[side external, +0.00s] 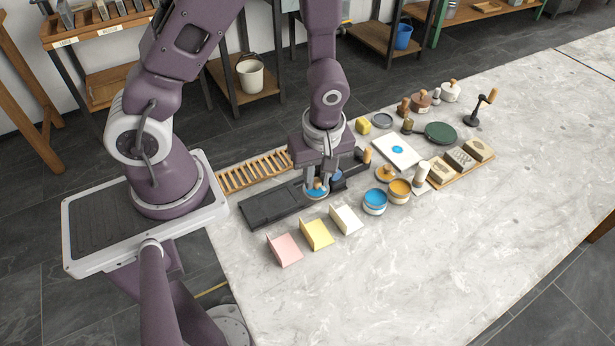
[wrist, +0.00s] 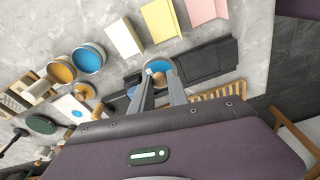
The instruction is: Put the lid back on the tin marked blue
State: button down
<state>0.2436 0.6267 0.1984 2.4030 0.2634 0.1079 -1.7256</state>
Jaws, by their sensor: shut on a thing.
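My gripper (side external: 316,183) is shut on a lid with a blue top (side external: 316,193) and a wooden knob. It holds the lid near the front edge of the black tray; the exact height is hard to judge. The lid also shows between the fingertips in the wrist view (wrist: 159,66). An open tin of blue ink (side external: 375,202) stands upright to the right of my gripper, apart from the lid; it is at upper left in the wrist view (wrist: 88,58). Any marking on the tin is too small to read.
An open orange tin (side external: 399,191) stands close to the blue one, with an orange lid (side external: 385,173) behind it. The black tray (side external: 268,205) lies left. The front right table (side external: 430,270) is clear.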

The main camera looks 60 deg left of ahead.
jog(key=w+d+r, duration=0.2)
jog(key=w+d, duration=0.1)
jog(key=w, duration=0.3)
jog(key=w+d+r, duration=0.2)
jog(key=w+d, duration=0.1)
jog(key=w, duration=0.3)
jog(key=shift+n, duration=0.3)
jog(key=shift+w+f, duration=0.15)
jog(key=shift+f, duration=3.1)
jog(key=shift+d+f, duration=0.1)
jog(key=shift+f, duration=0.05)
jog(key=c, duration=0.7)
grip_release()
jog(key=shift+r, duration=3.55)
